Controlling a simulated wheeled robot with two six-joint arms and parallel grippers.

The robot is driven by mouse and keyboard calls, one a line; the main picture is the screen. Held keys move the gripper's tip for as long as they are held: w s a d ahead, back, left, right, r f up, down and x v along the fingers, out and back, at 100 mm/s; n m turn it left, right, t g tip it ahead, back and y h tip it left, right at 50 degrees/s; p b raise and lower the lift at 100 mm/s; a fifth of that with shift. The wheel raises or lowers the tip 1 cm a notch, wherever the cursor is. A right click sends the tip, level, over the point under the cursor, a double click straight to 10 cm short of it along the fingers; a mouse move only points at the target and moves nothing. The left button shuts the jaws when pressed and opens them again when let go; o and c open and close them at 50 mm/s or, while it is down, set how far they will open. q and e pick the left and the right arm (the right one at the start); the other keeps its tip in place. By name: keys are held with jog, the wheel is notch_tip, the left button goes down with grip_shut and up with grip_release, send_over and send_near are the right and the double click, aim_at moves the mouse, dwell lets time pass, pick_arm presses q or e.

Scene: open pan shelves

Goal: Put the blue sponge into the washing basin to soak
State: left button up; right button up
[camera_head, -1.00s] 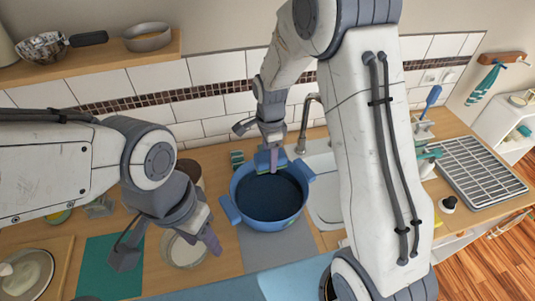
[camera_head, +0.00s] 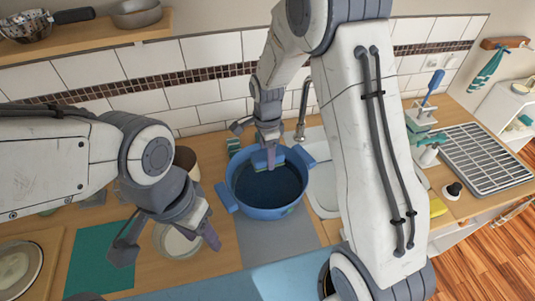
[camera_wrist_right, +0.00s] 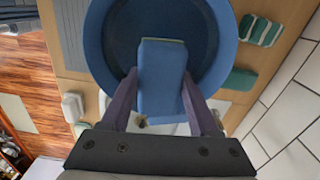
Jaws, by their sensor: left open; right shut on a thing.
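The blue washing basin (camera_head: 270,213) with two side handles stands on a grey mat on the counter. It also shows in the right wrist view (camera_wrist_right: 97,45). My right gripper (camera_head: 268,158) is shut on the blue sponge (camera_wrist_right: 161,80) and holds it over the basin's opening, near the back rim. In the head view the sponge (camera_head: 262,160) is partly hidden by the gripper's fingers. Whether it touches the basin cannot be told. My left gripper (camera_head: 168,246) is open and empty, left of the basin, above a pale round pot (camera_head: 176,241).
A sink and tap (camera_head: 302,105) lie right of the basin, partly behind my right arm. A drying rack (camera_head: 482,158) is further right. A green mat (camera_head: 95,265) and a plate (camera_head: 15,270) lie at left. A wall shelf (camera_head: 100,35) with pans hangs at the back left.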

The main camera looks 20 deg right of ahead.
jog(key=b, duration=0.6)
send_over(267, 189)
jog(key=shift+f, duration=4.7)
jog(key=shift+f+b, duration=1.95)
jog(key=shift+f, duration=0.55)
jog(key=o, duration=1.4)
jog(key=shift+o, duration=0.2)
jog(key=shift+r, duration=0.1)
